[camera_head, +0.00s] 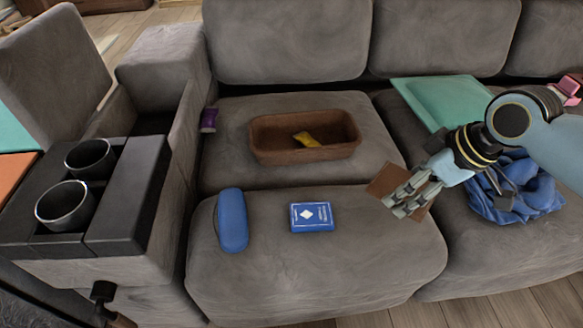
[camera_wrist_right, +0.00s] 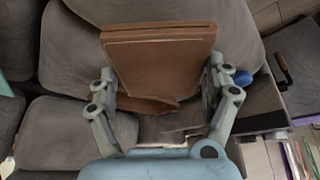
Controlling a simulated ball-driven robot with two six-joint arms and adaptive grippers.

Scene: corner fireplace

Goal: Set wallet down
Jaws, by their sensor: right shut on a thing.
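The brown wallet (camera_head: 399,187) is held by my right gripper (camera_head: 408,196) over the right part of the front sofa cushion. In the right wrist view the wallet (camera_wrist_right: 160,52) sits between the two fingers of my right gripper (camera_wrist_right: 161,88), which is shut on it. I cannot tell whether the wallet touches the cushion. My left gripper is not in view.
A brown basket (camera_head: 262,148) with a yellow packet (camera_head: 306,139) stands behind. A blue case (camera_head: 232,220) and a blue card box (camera_head: 312,217) lie on the front cushion. A blue cloth (camera_head: 520,200) and green tray (camera_head: 436,98) are at right. Cup holders (camera_head: 66,204) are left.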

